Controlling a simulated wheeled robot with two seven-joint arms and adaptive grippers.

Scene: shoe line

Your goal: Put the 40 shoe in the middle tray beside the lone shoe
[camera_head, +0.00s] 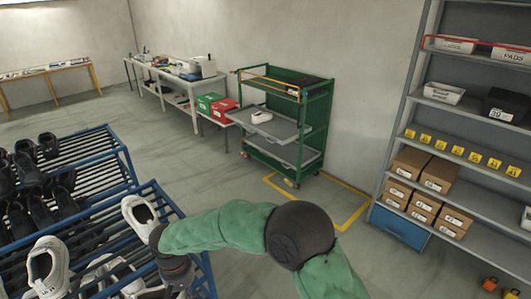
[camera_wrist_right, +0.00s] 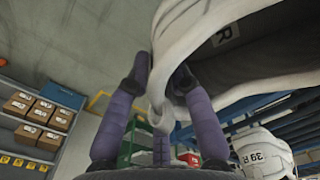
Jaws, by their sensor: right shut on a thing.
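My right gripper (camera_head: 156,238) is shut on a white shoe (camera_head: 138,212) above the front blue rack. In the right wrist view the fingers (camera_wrist_right: 160,85) pinch the edge of this white shoe (camera_wrist_right: 225,65). An "R" shows on its inside; no size number is readable. The middle tray (camera_head: 286,128) of the green cart is pulled out towards the left, and a lone white shoe (camera_head: 262,116) lies at its left part. My left gripper is not in view.
White shoes (camera_head: 48,268) stand on the front blue rack (camera_head: 168,202); a white shoe marked 39 R (camera_wrist_right: 262,152) shows in the wrist view. A shelf with cartons (camera_head: 410,162) stands right. Floor before the cart is clear.

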